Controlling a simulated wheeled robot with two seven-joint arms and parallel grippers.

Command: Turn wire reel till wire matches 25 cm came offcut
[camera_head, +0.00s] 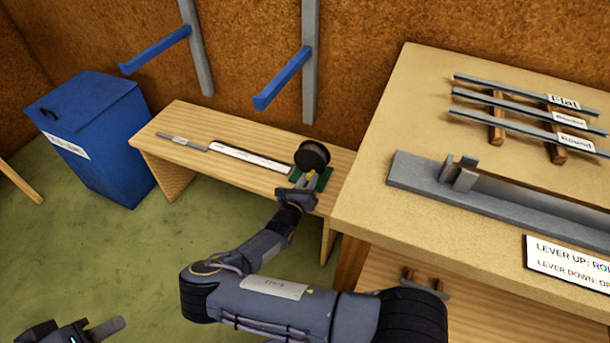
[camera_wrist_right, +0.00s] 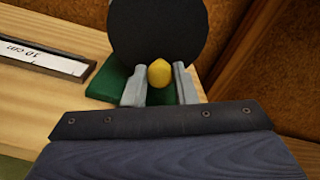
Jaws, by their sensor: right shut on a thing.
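The black wire reel (camera_head: 312,156) stands on a green base (camera_head: 322,180) at the right end of the low wooden bench. In the right wrist view the reel (camera_wrist_right: 157,28) fills the top middle. My right gripper (camera_head: 304,181) is shut on the reel's yellow knob (camera_wrist_right: 159,73), with a grey finger on either side. A thin grey came offcut (camera_head: 181,142) with a small label lies at the bench's left. A white measuring strip (camera_head: 250,158) lies between it and the reel. I cannot make out any wire. My left gripper (camera_head: 98,330) is partly cut off at the bottom left.
A blue lidded bin (camera_head: 90,135) stands left of the low bench (camera_head: 222,120). A higher table (camera_head: 400,150) on the right holds labelled came strips (camera_head: 525,108) and a long grey channel (camera_head: 420,175). Blue wall arms (camera_head: 282,78) stick out above the bench.

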